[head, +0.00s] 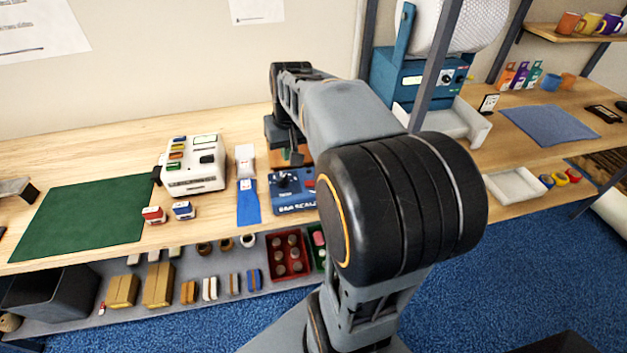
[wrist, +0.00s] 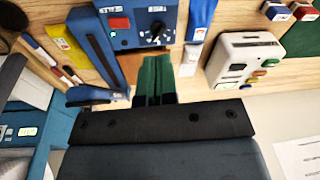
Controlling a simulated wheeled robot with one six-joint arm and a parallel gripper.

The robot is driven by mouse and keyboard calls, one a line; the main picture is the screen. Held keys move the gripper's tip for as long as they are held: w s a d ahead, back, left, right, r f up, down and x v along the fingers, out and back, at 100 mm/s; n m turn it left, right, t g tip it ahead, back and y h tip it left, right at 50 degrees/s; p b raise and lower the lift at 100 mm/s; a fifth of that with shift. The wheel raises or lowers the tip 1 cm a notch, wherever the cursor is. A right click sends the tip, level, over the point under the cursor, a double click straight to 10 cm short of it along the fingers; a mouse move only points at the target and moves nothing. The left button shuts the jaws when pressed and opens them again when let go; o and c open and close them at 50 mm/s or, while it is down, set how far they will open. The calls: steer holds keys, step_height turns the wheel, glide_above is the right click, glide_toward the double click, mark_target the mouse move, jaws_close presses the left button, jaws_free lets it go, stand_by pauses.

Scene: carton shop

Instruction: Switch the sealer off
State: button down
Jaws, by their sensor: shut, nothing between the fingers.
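The blue bag sealer (head: 296,204) sits on the wooden bench, partly hidden behind my arm in the head view. In the wrist view its front panel (wrist: 138,40) shows a red switch (wrist: 120,23), a small green spot beside it and a black knob (wrist: 157,32). A blue bar (wrist: 95,45) of the sealer runs along the left of the panel. My gripper (wrist: 155,62) is shut and empty, with its green fingers just short of the panel, apart from the switch and knob. Whether the switch is on or off I cannot tell.
A white device (head: 194,165) with coloured buttons stands left of the sealer. A blue strip (head: 248,203) and two small boxes (head: 168,213) lie nearby. A green mat (head: 80,218) covers the left bench. A dark upright post (head: 435,65) stands right of my arm.

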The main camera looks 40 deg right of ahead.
steer(key=m+g+y, duration=0.1)
steer(key=m, duration=0.1)
glide_toward(309, 183)
steer(key=f, duration=0.4)
steer(key=a+f, duration=0.1)
steer(key=f, duration=0.1)
steer(key=shift+w, duration=0.35)
steer(key=shift+f+p, duration=0.35)
steer(key=shift+f, duration=0.35)
